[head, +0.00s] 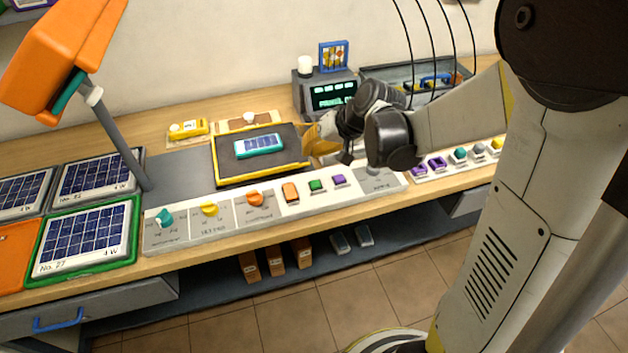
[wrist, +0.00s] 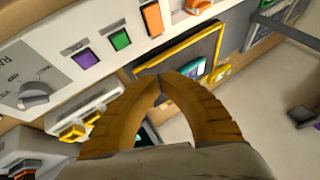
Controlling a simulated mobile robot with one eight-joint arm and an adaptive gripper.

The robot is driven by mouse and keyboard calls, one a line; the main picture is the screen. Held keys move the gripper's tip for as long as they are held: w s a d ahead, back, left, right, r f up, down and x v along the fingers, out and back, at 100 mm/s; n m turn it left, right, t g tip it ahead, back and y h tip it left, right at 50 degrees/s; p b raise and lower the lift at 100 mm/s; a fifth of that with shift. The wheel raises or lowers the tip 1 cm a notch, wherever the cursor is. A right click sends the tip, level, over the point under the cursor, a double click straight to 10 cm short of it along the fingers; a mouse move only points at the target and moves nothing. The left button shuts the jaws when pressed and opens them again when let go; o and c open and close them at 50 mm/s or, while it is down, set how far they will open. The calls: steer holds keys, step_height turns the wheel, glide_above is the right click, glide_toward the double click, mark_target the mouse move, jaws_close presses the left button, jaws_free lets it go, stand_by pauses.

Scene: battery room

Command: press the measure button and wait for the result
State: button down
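A row of three push buttons sits on the pale front panel: orange (head: 291,192), green (head: 317,185) and purple (head: 339,180). The wrist view also shows the orange (wrist: 152,18), green (wrist: 120,39) and purple (wrist: 86,60) buttons. Their labels are too small to read, so I cannot tell which is the measure button. My gripper (wrist: 161,76) is shut and empty, its yellow fingertips together. In the head view it is behind the button row, above the black tray's right edge; no contact with a button shows. A dark display (head: 334,95) shows green text, only partly legible.
A small solar panel (head: 258,145) lies on the black tray (head: 228,178). Teal (head: 165,217), yellow (head: 209,209) and orange (head: 255,198) knobs are left of the buttons. A grey knob (wrist: 34,95) is beyond the purple button. An orange lamp (head: 58,55) overhangs the left side.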

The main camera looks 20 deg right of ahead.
steer(key=b, duration=0.7)
glide_toward(305, 181)
steer(key=x, duration=0.5)
steer(key=shift+w+a+r, duration=0.15)
steer(key=shift+w+a, duration=0.05)
steer(key=shift+w, duration=0.05)
stand_by(0.7)
steer(key=shift+f+b, duration=0.4)
steer(key=shift+b, duration=0.05)
steer(key=shift+f+b, duration=0.35)
stand_by(0.4)
steer(key=shift+r, duration=0.15)
steer(key=shift+r+p, duration=0.65)
